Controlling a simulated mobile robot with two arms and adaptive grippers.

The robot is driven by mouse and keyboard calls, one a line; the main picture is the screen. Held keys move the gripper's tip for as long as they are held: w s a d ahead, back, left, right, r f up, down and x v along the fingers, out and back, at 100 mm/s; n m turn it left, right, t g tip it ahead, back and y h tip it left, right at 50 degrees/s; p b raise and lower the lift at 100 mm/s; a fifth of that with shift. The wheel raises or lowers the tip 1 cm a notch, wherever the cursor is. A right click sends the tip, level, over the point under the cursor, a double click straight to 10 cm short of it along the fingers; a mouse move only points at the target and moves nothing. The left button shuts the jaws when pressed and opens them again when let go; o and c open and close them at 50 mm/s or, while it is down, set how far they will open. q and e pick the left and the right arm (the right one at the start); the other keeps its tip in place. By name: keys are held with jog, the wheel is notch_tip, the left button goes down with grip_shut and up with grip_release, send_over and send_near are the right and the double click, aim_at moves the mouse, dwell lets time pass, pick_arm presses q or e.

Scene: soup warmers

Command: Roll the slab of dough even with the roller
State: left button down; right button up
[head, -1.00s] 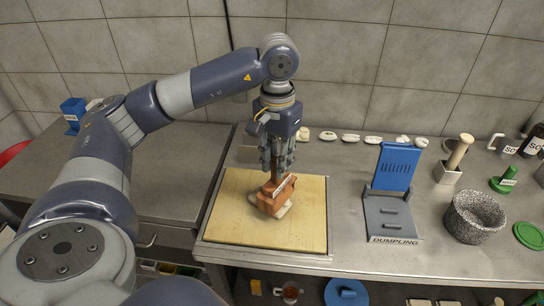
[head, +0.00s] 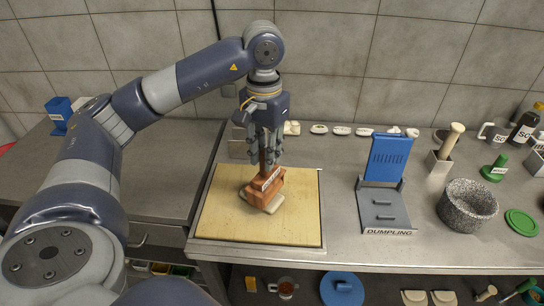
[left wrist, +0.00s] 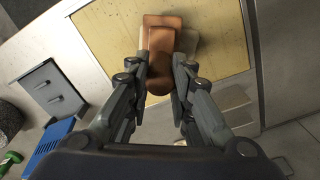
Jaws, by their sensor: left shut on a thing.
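The roller (head: 264,186) is a reddish-brown block-like tool with an upright handle and a pale label. My left gripper (head: 266,158) points down and is shut on its handle; the fingers also show on both sides of it in the left wrist view (left wrist: 160,78). The roller (left wrist: 161,38) stands over the pale slab of dough (head: 273,204), which lies on the yellow board (head: 222,225). Most of the dough is hidden under the roller; pale edges show beside it. I cannot tell how hard they touch. My right gripper is not in view.
A dumpling press (head: 384,205) with a raised blue lid stands right of the board. A speckled stone bowl (head: 467,212) and a green disc (head: 521,223) are further right. Several pale dough pieces line the wall behind. The board's front and left are clear.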

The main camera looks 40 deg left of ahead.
pick_arm(q)
jog(key=shift+a+b, duration=0.35)
jog(key=shift+a, duration=0.4)
jog(key=shift+a+b, duration=0.6)
jog(key=shift+a, duration=1.9)
jog(key=d+p, duration=0.1)
jog(key=d, duration=0.9)
